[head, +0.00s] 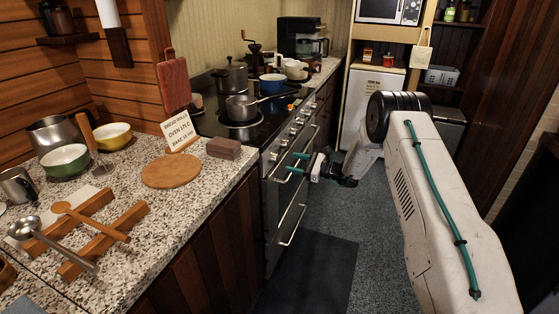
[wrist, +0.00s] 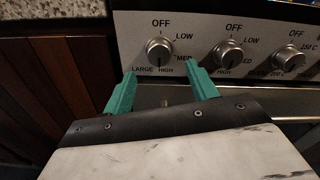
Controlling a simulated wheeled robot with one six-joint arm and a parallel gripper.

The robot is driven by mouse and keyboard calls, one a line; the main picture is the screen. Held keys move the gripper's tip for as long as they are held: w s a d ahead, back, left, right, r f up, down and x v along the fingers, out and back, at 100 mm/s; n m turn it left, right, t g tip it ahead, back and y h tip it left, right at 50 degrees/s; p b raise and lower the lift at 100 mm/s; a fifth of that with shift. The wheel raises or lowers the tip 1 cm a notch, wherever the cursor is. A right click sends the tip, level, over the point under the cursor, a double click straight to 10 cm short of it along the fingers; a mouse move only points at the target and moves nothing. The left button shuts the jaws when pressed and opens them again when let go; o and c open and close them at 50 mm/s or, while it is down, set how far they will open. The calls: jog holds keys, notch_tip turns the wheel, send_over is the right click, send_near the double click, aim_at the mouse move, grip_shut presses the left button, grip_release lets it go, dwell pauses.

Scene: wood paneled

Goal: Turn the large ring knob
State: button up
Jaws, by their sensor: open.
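The large ring knob (wrist: 159,50) is the leftmost metal knob in the wrist view, with LARGE printed at its lower left and OFF, LOW, MED and HIGH around it. Its pointer setting is too small to tell. In the head view it is the nearest knob (head: 273,157) on the stove front. My gripper (wrist: 161,72) is open, its two teal fingers spread below and either side of the knob, apart from it and empty. In the head view my gripper (head: 297,163) is at the stove front, near the oven handle.
A second knob (wrist: 228,53) and an oven temperature knob (wrist: 290,57) sit to the right on the panel. The oven handle (head: 287,177) runs below. A saucepan (head: 241,107) stands on the hob. The floor (head: 376,205) beside the stove is clear.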

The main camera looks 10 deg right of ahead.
aim_at(278, 159)
jog(key=x, duration=0.7)
jog(key=c, duration=1)
